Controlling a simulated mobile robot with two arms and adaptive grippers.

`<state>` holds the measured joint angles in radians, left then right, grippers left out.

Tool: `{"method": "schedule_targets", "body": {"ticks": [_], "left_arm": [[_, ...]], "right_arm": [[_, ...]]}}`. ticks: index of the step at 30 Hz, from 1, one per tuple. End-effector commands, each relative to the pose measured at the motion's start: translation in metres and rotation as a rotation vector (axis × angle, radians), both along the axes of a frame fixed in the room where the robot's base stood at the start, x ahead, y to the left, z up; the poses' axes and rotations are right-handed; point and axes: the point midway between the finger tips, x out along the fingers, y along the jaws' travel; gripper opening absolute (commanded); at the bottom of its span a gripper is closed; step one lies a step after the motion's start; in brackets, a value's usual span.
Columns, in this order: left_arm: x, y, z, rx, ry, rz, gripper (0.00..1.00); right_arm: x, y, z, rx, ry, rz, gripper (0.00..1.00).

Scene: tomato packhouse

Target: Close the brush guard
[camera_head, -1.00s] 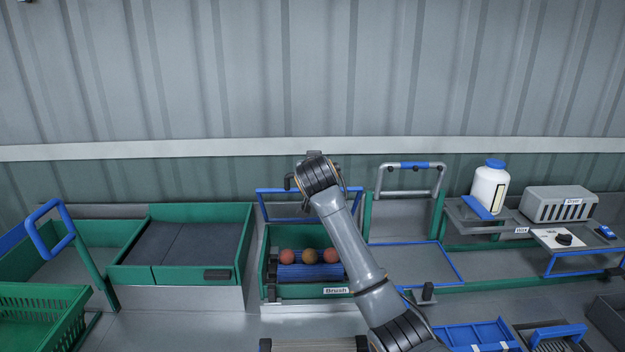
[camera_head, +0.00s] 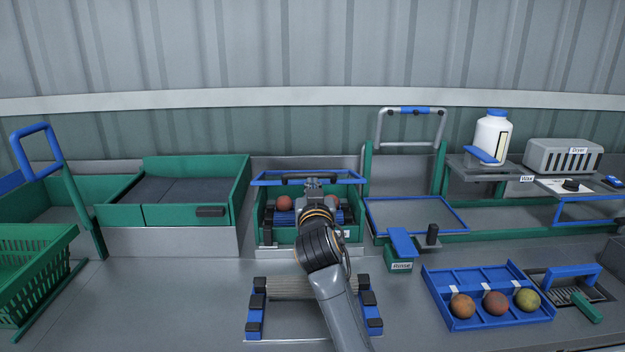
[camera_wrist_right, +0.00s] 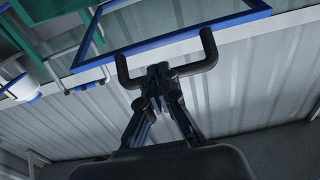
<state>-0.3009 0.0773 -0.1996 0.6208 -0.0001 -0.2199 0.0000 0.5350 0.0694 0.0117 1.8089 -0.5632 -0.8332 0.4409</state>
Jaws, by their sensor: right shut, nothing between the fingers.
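The brush guard (camera_head: 266,179) is a blue frame with a dark handle (camera_head: 292,179) at the green brush unit (camera_head: 265,233). It leans forward over the unit's back part, neither upright nor flat. In the right wrist view, the guard's blue frame (camera_wrist_right: 213,27) and its black U-shaped handle (camera_wrist_right: 201,64) show large. My right gripper (camera_wrist_right: 160,72) is shut and empty, with its fingertips at the handle's middle, seemingly touching it. In the head view my right gripper (camera_head: 312,186) and arm hide part of the unit. Reddish balls (camera_head: 284,202) lie on its blue brushes. My left gripper is not in view.
A blue tray (camera_head: 440,281) with three fruits lies front right. A blue-railed roller stand (camera_head: 255,315) is under my right arm. A green bin (camera_head: 160,215) is left of the unit; a white bottle (camera_head: 492,140) and a grey dryer (camera_head: 563,156) stand right.

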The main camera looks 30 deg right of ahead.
Motion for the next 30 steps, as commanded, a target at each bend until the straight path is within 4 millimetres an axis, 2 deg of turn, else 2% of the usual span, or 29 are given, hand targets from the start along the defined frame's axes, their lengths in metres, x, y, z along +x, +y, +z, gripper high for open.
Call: {"method": "schedule_targets", "body": {"ticks": [1,4,13,24,30], "left_arm": [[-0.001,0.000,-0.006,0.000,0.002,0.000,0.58],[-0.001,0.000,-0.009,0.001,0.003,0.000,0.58],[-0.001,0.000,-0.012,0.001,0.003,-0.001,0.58],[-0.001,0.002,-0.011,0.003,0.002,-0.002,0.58],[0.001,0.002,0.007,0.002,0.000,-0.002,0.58]], "right_arm": [[-0.002,0.001,-0.008,0.000,0.000,0.000,0.00],[-0.003,0.001,-0.016,0.000,0.001,-0.001,0.00],[-0.005,0.002,-0.022,0.000,-0.001,0.000,0.00],[-0.005,0.002,-0.021,0.000,-0.001,0.000,0.00],[-0.001,-0.002,-0.001,-0.001,-0.002,0.000,0.00]]}}
